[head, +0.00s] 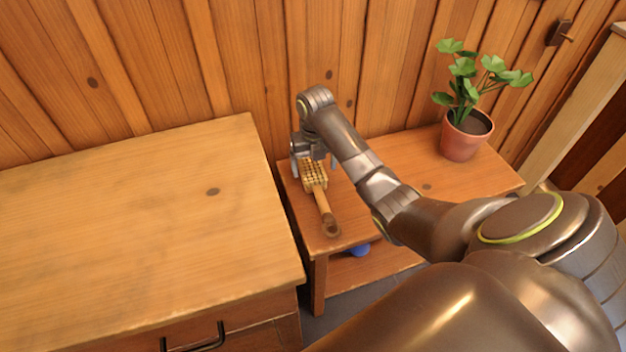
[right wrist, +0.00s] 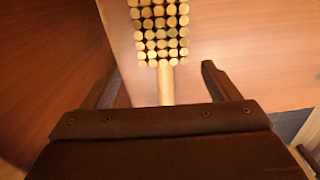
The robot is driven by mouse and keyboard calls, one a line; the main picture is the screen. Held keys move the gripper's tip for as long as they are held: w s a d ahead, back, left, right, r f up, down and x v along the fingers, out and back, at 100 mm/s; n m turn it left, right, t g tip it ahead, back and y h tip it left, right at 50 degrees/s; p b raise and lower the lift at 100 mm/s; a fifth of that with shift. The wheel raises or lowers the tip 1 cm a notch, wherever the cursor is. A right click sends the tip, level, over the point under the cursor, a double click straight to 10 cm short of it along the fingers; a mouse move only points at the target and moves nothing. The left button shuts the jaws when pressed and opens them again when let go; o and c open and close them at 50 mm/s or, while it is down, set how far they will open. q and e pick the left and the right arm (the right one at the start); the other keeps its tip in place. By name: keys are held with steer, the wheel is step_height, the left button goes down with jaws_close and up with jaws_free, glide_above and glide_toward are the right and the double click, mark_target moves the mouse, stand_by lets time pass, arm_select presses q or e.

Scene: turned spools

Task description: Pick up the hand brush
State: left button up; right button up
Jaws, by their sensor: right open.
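The hand brush (head: 322,199) lies on the low wooden side table, its studded head toward the wall and its handle toward the front edge. My right gripper (head: 314,170) is above the head end of the brush, fingers pointing down. In the right wrist view the open fingers (right wrist: 158,85) stand apart on either side of the brush's line. The brush (right wrist: 160,30) shows its rows of round pale studs between and beyond them, and part of its handle. The gripper body hides the rest of the handle there. My left gripper is not in view.
The side table (head: 400,162) also bears a potted plant (head: 466,135) at its right. A taller wooden cabinet (head: 150,230) stands close on the left, its top bare. A blue object (head: 360,250) sits on the lower shelf. A plank wall is behind.

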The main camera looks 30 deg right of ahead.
mark_target(316, 180)
steer(key=f, duration=0.7)
steer(key=shift+s+d+f+b, duration=0.1)
steer(key=shift+s+b, duration=0.15)
steer(key=shift+b, duration=0.05)
steer(key=shift+c, duration=0.3)
